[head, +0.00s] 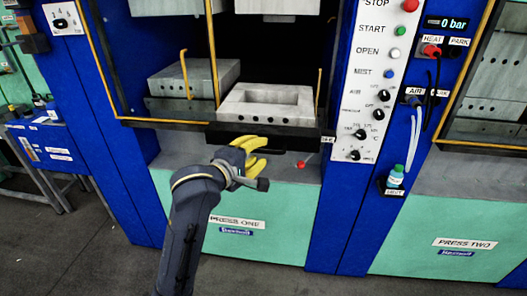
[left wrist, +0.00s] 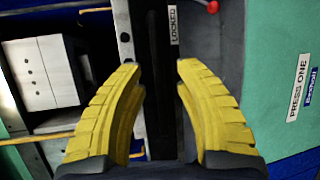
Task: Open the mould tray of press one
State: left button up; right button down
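The mould tray (head: 232,104) of press one is a grey metal block with a rectangular cavity and a row of holes in its front face. It sits in the press opening, above a dark front bar (head: 300,143). My left gripper (head: 262,150), with yellow fingers, is just in front of and below the bar. In the left wrist view its fingers (left wrist: 160,66) are spread, with a dark strip running between them and nothing visibly gripped. A "LOCKED" label (left wrist: 174,25) shows beside the strip. Whether the fingers touch the bar cannot be told. My right gripper is not in view.
A red-knobbed lever (head: 301,164) stands right of my gripper. Another grey block (head: 165,78) lies behind the tray at left. Yellow guard rods (head: 185,75) flank the opening. The control panel (head: 372,75) is at right, with press two (head: 465,205) beyond.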

pick_arm(q)
jog(key=shift+w, duration=0.1)
grip_shut()
dwell(0.3)
